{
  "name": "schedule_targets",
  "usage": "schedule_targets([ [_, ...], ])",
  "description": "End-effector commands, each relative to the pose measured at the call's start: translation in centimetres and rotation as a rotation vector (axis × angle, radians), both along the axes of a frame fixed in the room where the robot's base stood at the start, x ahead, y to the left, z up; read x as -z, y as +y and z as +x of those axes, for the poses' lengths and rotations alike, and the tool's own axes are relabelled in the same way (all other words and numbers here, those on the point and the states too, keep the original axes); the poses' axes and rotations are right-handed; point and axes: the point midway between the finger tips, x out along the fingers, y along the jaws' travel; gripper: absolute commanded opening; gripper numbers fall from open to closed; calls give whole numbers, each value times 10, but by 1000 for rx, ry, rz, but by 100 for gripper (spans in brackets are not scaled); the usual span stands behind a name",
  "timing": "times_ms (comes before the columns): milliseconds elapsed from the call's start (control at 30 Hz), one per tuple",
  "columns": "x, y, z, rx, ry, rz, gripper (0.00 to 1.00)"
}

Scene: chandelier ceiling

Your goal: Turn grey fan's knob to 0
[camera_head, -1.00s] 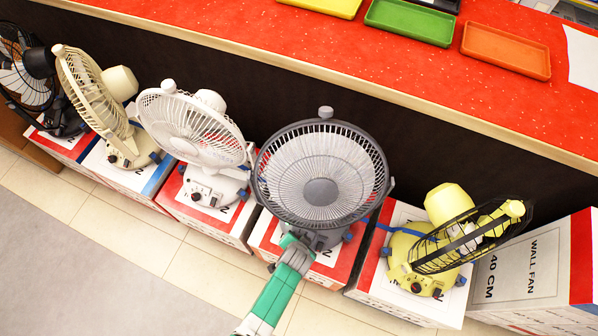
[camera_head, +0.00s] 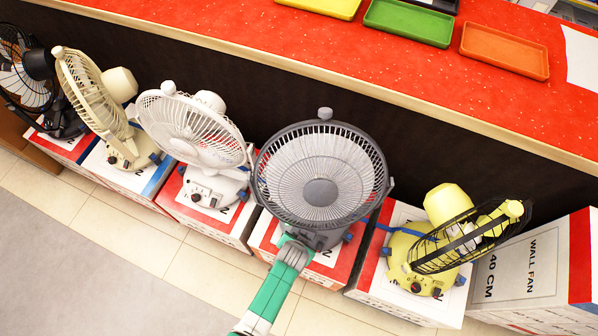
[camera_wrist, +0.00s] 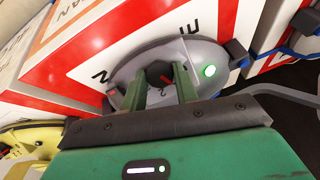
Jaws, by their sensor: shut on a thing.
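The grey fan (camera_head: 319,192) stands on a red and white box, third from the left among the light fans, its round cage facing up toward the head camera. In the wrist view its grey base (camera_wrist: 205,60) carries a dark knob (camera_wrist: 160,70) with a red pointer mark and a lit green round light. My gripper (camera_wrist: 161,82) is shut on the knob, one green finger on each side. A digit that looks like 2 shows just below the knob between the fingers. Other dial marks are hidden. In the head view my gripper (camera_head: 289,243) is at the base's front, partly under the cage.
A white fan (camera_head: 192,130) stands to the left and a yellow fan (camera_head: 422,262) to the right, each on a box. Blue straps run beside the base. A red-topped counter (camera_head: 300,40) with trays is behind. Floor in front is clear.

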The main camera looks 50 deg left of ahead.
Motion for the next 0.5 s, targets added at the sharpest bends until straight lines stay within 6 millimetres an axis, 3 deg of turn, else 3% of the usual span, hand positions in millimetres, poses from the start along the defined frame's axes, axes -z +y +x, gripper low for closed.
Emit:
schedule_targets([
  [500,0,2,-1,-314,-146,-243,7],
])
